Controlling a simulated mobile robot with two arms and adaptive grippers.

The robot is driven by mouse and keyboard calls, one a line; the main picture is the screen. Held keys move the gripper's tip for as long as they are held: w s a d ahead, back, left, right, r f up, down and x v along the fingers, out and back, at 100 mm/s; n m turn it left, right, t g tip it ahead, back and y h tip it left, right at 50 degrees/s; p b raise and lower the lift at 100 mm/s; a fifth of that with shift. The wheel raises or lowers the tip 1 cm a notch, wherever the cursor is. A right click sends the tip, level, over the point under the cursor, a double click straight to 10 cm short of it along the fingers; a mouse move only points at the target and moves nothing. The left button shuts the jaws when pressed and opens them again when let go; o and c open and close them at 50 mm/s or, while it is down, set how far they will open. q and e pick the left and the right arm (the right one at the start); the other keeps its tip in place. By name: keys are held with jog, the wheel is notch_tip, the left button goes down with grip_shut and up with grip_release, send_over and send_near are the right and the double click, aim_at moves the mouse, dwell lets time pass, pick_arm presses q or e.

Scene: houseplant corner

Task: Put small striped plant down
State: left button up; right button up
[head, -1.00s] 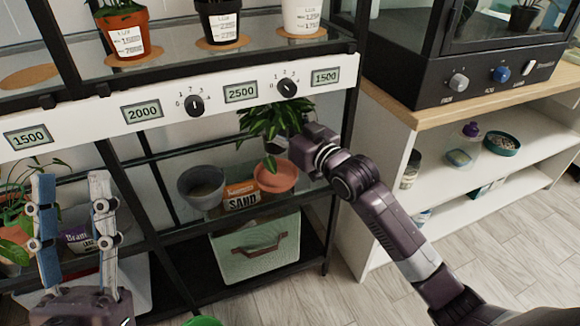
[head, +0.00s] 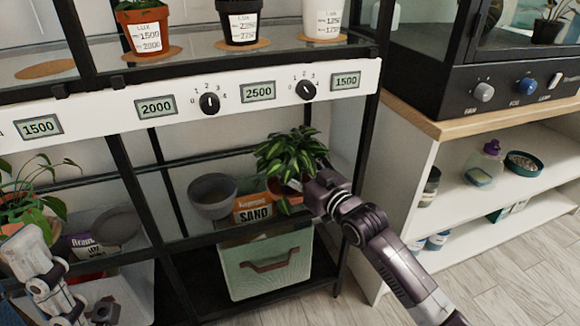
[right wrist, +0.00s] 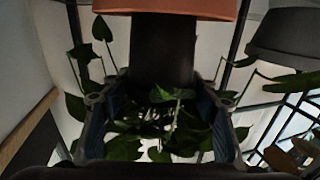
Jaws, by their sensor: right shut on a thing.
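The small striped plant (head: 290,153) has green striped leaves. My right gripper (head: 308,192) is shut on its dark pot (right wrist: 162,50), which fills the middle of the right wrist view between the two fingers. In that view, leaves hang over the fingers and a terracotta dish (right wrist: 185,7) lies close to the pot's far end. In the head view the leaves and gripper hide most of the dish (head: 281,189); whether the pot touches it I cannot tell. My left gripper (head: 65,282) is at the lower left, fingers apart, empty and partly cut off.
On the same rack shelf stand a grey pot (head: 212,196) and a sand bag (head: 252,208), left of the plant. A green bin (head: 265,265) is below. The dial panel (head: 230,95) runs above. A rack post (head: 365,150) is close on the right.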

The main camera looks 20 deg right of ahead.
jog(key=shift+r, duration=0.15)
jog(key=shift+f, duration=0.3)
jog(key=o, duration=1.3)
jog(key=shift+c, duration=0.2)
